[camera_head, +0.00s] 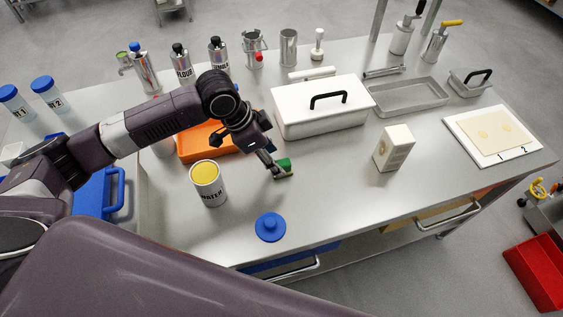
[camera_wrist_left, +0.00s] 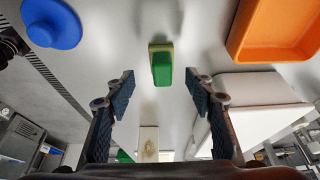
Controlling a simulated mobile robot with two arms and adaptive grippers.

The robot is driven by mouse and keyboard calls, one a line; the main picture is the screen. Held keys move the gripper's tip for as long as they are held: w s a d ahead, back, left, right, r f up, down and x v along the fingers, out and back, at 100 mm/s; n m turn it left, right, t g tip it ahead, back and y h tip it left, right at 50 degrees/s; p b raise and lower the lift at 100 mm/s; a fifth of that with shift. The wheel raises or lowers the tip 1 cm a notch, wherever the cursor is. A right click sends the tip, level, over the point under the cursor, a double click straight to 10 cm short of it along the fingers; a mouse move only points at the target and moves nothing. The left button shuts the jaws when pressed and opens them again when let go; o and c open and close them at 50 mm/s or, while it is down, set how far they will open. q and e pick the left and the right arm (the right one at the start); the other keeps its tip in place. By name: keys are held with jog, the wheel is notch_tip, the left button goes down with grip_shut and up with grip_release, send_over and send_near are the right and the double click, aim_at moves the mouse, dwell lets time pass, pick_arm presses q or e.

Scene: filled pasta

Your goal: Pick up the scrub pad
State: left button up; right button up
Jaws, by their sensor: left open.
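The scrub pad (camera_head: 284,165) is a small green and yellow block on the metal table, right of the can marked WATER. It also shows in the left wrist view (camera_wrist_left: 162,68), between and beyond my fingertips. My left gripper (camera_head: 274,168) is beside the pad in the head view and partly covers it. In the left wrist view my left gripper (camera_wrist_left: 160,87) has its two fingers wide apart, with nothing between them. My right gripper does not show.
The WATER can (camera_head: 209,189), a blue lid (camera_head: 270,227) and an orange tray (camera_head: 196,152) are close by. A white lidded box (camera_head: 318,121) stands behind, and a carton (camera_head: 393,148) to the right. The tabletop between the blue lid and carton is clear.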

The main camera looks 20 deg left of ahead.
aim_at(282, 162)
pick_arm(q)
jog(key=shift+x, duration=1)
jog(key=x, duration=0.2)
jog(key=shift+w+d+f+p, duration=0.15)
jog(key=shift+w+f+p, duration=0.15)
jog(key=shift+p, duration=0.1)
jog(key=shift+w+f, duration=0.1)
jog(key=shift+f, duration=0.15)
jog(key=shift+d, duration=0.1)
jog(key=c, duration=1.2)
jog(key=shift+c, duration=0.2)
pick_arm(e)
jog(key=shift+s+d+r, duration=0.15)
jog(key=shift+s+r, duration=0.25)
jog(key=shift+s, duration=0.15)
pick_arm(q)
jog(key=shift+r, duration=0.55)
notch_tip(282, 162, up, 19)
jog(key=shift+b, duration=0.45)
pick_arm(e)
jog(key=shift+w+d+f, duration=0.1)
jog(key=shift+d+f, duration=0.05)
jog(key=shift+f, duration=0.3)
